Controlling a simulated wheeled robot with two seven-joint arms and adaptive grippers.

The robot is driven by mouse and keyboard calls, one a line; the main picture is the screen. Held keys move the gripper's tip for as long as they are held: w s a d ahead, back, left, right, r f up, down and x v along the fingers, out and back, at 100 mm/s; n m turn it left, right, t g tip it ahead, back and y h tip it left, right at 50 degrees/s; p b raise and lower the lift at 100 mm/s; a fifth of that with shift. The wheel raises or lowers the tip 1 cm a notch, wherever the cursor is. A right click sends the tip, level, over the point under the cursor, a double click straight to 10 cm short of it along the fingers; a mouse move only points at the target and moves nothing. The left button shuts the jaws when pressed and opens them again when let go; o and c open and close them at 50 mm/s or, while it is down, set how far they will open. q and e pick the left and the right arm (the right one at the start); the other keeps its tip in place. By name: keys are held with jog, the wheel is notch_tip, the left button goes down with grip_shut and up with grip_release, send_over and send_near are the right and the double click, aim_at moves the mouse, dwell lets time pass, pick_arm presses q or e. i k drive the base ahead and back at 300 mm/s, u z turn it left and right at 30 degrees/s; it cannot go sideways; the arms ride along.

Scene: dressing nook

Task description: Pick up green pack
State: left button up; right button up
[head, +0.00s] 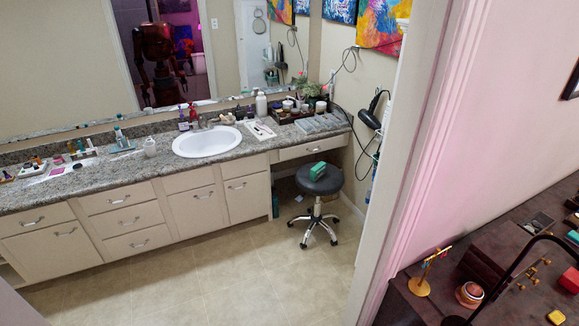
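A small green pack (317,171) lies on the round dark seat of a wheeled stool (319,183), which stands in the knee space of the vanity counter. Nothing touches the pack apart from the seat under it. Neither of my grippers shows in the head view. A robot figure shows only as a reflection in the mirror (225,60), too small to read its grippers.
The vanity counter (110,174) with a white sink (207,141) runs along the back wall, crowded with bottles. A door frame (425,130) stands between the nook and a dark table (415,305) with trinkets. The tiled floor (220,270) before the cabinets is clear.

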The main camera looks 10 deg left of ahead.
aim_at(316, 172)
jog(key=u, duration=0.6)
jog(key=i, duration=3.6)
jog(key=z, duration=2.85)
jog(key=i, duration=0.35)
jog(key=u, duration=2.55)
